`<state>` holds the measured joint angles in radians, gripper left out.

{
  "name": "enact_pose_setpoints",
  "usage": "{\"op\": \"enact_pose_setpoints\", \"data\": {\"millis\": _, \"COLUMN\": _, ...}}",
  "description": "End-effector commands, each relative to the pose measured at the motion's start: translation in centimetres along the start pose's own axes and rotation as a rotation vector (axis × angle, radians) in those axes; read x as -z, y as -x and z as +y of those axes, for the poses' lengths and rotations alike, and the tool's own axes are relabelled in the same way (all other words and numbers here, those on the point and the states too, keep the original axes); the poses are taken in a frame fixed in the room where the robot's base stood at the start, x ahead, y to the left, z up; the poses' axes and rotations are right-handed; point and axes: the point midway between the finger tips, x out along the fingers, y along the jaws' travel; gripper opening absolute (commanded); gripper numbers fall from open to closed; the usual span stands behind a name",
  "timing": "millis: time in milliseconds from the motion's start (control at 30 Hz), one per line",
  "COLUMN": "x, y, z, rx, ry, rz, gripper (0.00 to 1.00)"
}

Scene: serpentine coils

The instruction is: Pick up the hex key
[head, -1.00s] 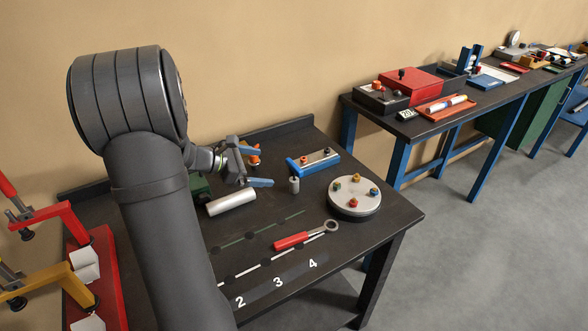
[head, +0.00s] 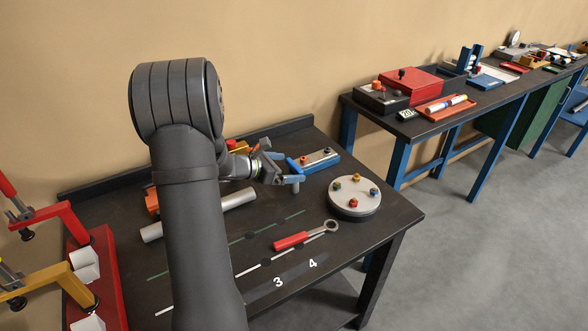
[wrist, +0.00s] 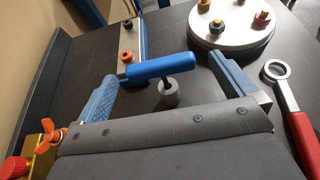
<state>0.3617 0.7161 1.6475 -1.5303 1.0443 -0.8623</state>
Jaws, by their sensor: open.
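The hex key (wrist: 160,68) has a thick blue crosswise handle, and its dark shaft goes down into a small grey cylindrical holder (wrist: 169,94). In the head view the hex key (head: 293,165) is partly hidden by my gripper (head: 282,168). In the wrist view my gripper (wrist: 163,72) is open, with one blue finger left of the handle and one right of it. The handle lies between the fingertips, and I see a gap at the right finger. At the left finger I cannot tell whether it touches.
Close by are a silver and blue block (head: 318,160) with knobs, a round plate (head: 355,207) with coloured knobs, and a red-handled wrench (head: 292,240). A silver tube (head: 239,199) lies left of my gripper.

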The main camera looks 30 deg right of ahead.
Motion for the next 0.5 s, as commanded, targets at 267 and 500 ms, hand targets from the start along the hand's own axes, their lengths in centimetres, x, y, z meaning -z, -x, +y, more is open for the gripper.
{"op": "enact_pose_setpoints", "data": {"millis": 267, "x": 0.3, "y": -3.5, "z": 0.0, "rx": 0.004, "ry": -0.001, "rz": 0.0, "gripper": 1.0}}
{"op": "enact_pose_setpoints", "data": {"millis": 500, "x": 0.3, "y": -5.1, "z": 0.0, "rx": 0.001, "ry": -0.001, "rz": 0.0, "gripper": 1.0}}
